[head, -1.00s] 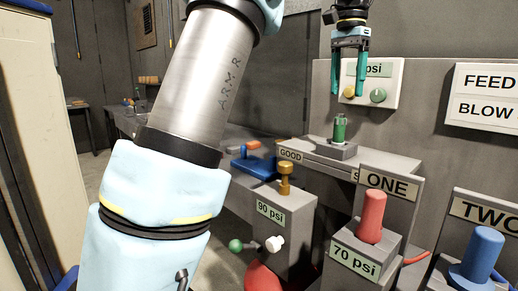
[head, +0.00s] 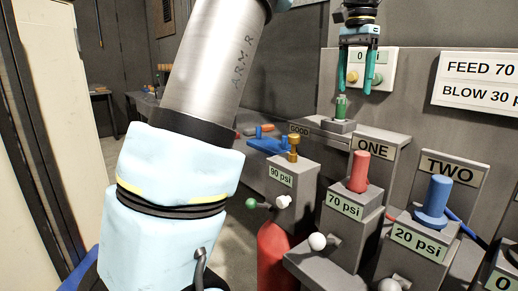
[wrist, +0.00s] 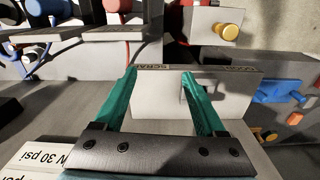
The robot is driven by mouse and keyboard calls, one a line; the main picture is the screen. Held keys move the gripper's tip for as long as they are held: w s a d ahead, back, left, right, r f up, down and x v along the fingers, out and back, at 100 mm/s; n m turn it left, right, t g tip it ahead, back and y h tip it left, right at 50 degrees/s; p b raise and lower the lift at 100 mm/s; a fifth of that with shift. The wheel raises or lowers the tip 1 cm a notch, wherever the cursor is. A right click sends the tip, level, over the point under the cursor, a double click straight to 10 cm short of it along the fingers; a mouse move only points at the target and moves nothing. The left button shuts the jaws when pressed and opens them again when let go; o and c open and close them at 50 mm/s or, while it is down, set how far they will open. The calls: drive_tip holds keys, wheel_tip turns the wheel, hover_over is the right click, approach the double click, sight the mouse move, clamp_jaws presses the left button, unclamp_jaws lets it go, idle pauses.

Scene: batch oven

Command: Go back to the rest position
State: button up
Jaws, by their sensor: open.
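My gripper (head: 355,88) hangs fingers-down at the upper right of the head view, in front of the gauge panel (head: 381,76). Its two teal fingers are apart, with nothing between them. In the wrist view the open fingers (wrist: 160,78) frame part of a pale grey block marked SCRAP (wrist: 152,102). A small green fitting (head: 341,108) stands upright on a grey block (head: 338,126) below the fingers in the head view. The fingers look apart from it. My arm crosses the left half of the head view.
Valve stands line the right: a brass-topped 90 psi stand (head: 293,176), a red-topped 70 psi stand (head: 345,205) and a blue-topped 20 psi stand (head: 418,241). A red cylinder (head: 274,255) stands below. A pale cabinet (head: 58,120) is at left. Some floor shows beyond my arm.

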drive_tip(key=s+a+f+n, duration=0.3)
drive_tip(key=a+f+n, duration=0.4)
drive_tip(key=a+f, duration=1.45)
drive_tip(key=s+a+f+n+t, duration=0.1)
drive_tip(key=s+a+f+n, duration=0.2)
drive_tip(key=s+a+f, duration=0.4)
drive_tip(key=shift+s+a, duration=0.4)
drive_tip(key=shift+s, duration=0.55)
drive_tip(key=shift+c, duration=0.4)
